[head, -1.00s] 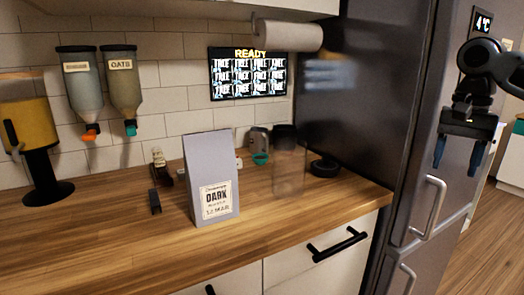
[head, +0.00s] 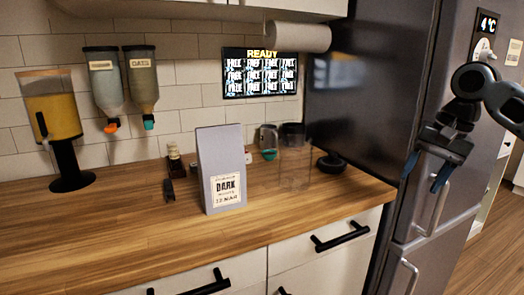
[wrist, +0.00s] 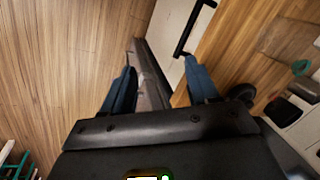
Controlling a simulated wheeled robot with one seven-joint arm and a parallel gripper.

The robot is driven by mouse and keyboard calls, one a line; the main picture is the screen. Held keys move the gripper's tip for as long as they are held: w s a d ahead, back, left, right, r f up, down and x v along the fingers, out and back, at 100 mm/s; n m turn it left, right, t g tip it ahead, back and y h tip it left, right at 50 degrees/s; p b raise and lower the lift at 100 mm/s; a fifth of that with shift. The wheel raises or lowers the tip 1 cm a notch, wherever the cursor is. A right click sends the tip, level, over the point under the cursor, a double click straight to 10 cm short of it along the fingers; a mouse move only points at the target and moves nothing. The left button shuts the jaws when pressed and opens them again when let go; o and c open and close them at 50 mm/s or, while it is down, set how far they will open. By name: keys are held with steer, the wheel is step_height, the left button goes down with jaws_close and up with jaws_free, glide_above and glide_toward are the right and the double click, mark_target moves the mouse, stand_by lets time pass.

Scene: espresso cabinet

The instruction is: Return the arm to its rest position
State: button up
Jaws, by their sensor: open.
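My gripper (head: 425,172) hangs at the right of the head view, in front of the dark fridge, with its blue-tipped fingers pointing down and apart. In the wrist view my gripper (wrist: 160,85) is open, with nothing between its two blue fingers. Below it in that view are the fridge edge, a white drawer front and the wooden floor. It holds nothing and is clear of the counter, to its right.
The wooden counter (head: 110,240) carries a grey bag labelled DARK (head: 222,160), a clear container (head: 295,160) and a yellow dispenser (head: 52,110). The fridge (head: 400,90) with its handle (head: 436,205) stands close behind my gripper. A black drawer handle (head: 340,236) juts out below the counter.

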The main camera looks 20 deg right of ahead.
steer(key=w+a+f+n+t+y, duration=0.25)
steer(key=w+a, duration=0.25)
steer(key=a, duration=0.6)
steer(key=w+a+f+n+t+y, duration=0.1)
steer(key=w+a+f+t+y, duration=0.4)
steer(key=a, duration=0.7)
steer(key=s+a+f+m+t+h, duration=0.1)
steer(key=a+f+t, duration=0.1)
steer(key=a, duration=0.4)
steer(key=s+a+f+m+t+h, duration=0.1)
steer(key=s+a+f+t, duration=0.1)
steer(key=a, duration=0.4)
steer(key=s+a+f+t+h, duration=0.1)
steer(key=s+f+h, duration=0.3)
steer(key=s, duration=0.7)
steer(key=s+a+f+h, duration=0.2)
steer(key=s+f, duration=0.4)
steer(key=s, duration=0.5)
steer(key=s+d+r+n, duration=0.2)
steer(key=s+n, duration=0.3)
steer(key=s, duration=0.5)
steer(key=s+d+r+n, duration=0.3)
steer(key=s+d+n, duration=0.1)
steer(key=s, duration=0.7)
steer(key=shift+d+r+n+h, duration=0.15)
steer(key=shift+r+n+h, duration=0.05)
steer(key=shift+n+h, duration=0.2)
